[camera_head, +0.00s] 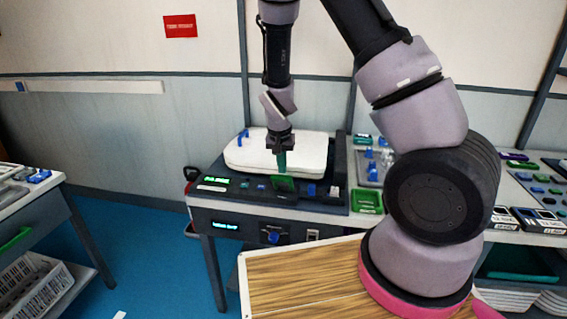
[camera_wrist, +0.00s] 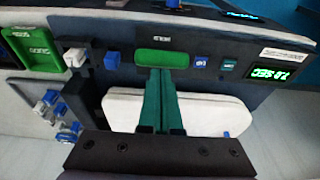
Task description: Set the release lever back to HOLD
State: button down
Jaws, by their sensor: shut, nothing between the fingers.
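My gripper (camera_head: 282,168) points down over the test bench, its teal fingers together and empty. In the wrist view the fingertips (camera_wrist: 161,72) reach the near edge of a green plate (camera_wrist: 163,59) on the dark panel; I cannot tell whether they touch it. A blue knob (camera_head: 273,237) sits on the bench front. The labels are too small to read, so I cannot tell which part is the release lever.
A white toilet seat (camera_head: 300,152) lies behind the panel, close to my gripper. A green display (camera_head: 216,180) is at the panel's left. A green tray (camera_head: 366,201) and a tray of blue parts (camera_head: 372,166) stand to the right. A wooden top (camera_head: 300,280) is in front.

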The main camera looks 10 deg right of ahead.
jog(key=shift+s+a+f, duration=0.2)
jog(key=shift+s+f, duration=0.1)
jog(key=shift+s, duration=0.25)
jog(key=shift+s+a+f, duration=0.15)
jog(key=shift+s+f, duration=0.15)
jog(key=shift+s, duration=0.25)
jog(key=w+d+r, duration=0.2)
jog(key=w+r, duration=0.1)
jog(key=w, duration=0.1)
jog(key=s+a+r, duration=0.3)
jog(key=s+r, duration=0.3)
jog(key=shift+s+a, duration=0.15)
jog(key=shift+s, duration=0.25)
jog(key=shift+r, duration=0.15)
